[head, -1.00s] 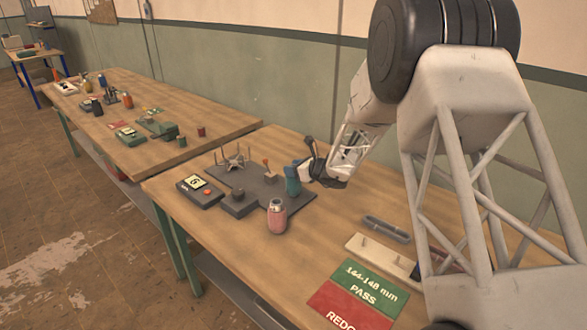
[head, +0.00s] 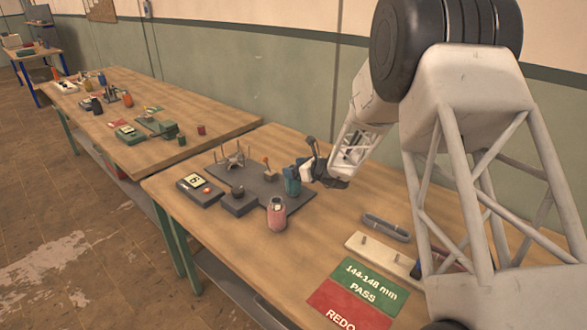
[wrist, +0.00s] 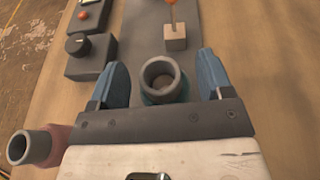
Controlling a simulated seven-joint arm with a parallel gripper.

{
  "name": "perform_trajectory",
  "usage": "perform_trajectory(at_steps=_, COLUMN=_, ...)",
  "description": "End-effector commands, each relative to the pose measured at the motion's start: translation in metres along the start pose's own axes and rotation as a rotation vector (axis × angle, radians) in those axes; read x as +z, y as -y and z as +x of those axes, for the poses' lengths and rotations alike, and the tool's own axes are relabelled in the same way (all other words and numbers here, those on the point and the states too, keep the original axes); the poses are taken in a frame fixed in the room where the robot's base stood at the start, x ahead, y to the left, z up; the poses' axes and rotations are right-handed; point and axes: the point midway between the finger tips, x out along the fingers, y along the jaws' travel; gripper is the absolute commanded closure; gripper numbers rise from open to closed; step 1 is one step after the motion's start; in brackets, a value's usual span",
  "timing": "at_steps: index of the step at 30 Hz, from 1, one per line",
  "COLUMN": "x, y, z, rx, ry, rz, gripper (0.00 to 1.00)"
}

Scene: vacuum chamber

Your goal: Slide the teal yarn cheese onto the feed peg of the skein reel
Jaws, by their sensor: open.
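The teal yarn cheese (wrist: 163,97) stands upright between my gripper's blue fingers in the wrist view, its grey tube end facing up. My gripper (wrist: 163,80) is open, with a gap on each side of the cheese. In the head view my gripper (head: 293,178) is low over the right end of the skein reel's dark base (head: 262,187); its fingers largely hide the cheese there. The reel's several thin arms (head: 232,158) rise at the base's far left. I cannot make out the feed peg or tell whether the cheese is around it.
A pink yarn cheese (head: 277,214) stands close beside my gripper; it also shows in the wrist view (wrist: 38,148). An orange-tipped lever (wrist: 172,22) rises ahead of the fingers. A display box (head: 198,188) is left of the base. A peg board (head: 377,250) and grey tray (head: 386,227) lie right.

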Motion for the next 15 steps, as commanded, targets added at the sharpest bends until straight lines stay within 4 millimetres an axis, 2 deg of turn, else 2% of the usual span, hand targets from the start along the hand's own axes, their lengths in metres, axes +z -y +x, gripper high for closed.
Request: perform_trajectory(at_steps=15, x=0.0, y=0.0, z=-0.059, rx=-0.001, ry=0.0, rz=0.0, gripper=0.27)
